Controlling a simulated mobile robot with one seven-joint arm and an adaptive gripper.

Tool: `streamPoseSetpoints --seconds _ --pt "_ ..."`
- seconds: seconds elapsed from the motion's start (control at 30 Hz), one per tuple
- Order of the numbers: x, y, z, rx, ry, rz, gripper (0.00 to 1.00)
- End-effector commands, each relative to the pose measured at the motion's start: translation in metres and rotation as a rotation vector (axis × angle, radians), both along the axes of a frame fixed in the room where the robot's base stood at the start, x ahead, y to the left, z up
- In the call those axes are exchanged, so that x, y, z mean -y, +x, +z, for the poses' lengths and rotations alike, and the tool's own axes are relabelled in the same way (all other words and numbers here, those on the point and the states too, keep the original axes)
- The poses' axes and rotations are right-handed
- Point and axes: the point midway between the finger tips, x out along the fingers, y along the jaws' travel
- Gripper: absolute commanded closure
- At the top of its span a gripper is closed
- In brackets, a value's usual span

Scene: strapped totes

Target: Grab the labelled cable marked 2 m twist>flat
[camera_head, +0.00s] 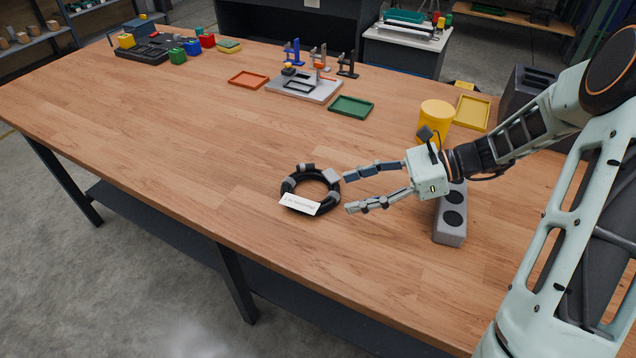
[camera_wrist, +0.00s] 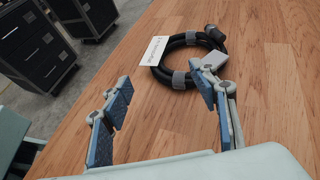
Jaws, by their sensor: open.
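A black coiled cable (camera_head: 288,184) with grey ties lies flat on the wooden table. A white label (camera_head: 300,203) hangs at its front left edge; its writing is too small to read for certain. In the wrist view the coil (camera_wrist: 171,76) lies beyond the fingers, with the label (camera_wrist: 154,50) on its left. My gripper (camera_head: 344,192) is open and empty, just right of the coil. In the wrist view the right finger of my gripper (camera_wrist: 160,95) overlaps the coil's near right edge; I cannot tell whether it touches.
A grey block with dark round pads (camera_head: 451,229) stands under my wrist. A yellow cylinder (camera_head: 436,116) and a yellow tray (camera_head: 472,112) are behind it. A green tray (camera_head: 351,106) and an orange tray (camera_head: 249,79) lie farther back. The table left of the coil is clear.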

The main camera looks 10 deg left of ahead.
Motion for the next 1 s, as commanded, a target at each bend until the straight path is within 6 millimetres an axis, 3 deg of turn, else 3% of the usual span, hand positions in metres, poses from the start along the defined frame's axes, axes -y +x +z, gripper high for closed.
streamPoseSetpoints --seconds 0.3,0.53,0.73,1.0 --pt "-0.042 -0.006 -0.017 -0.011 0.010 -0.002 0.46" --pt "-0.059 -0.008 -0.024 -0.010 0.009 -0.002 0.46" --pt "-0.087 -0.012 -0.036 -0.010 0.009 0.001 0.46" --pt "-0.100 -0.013 -0.041 -0.008 0.007 -0.003 0.46"
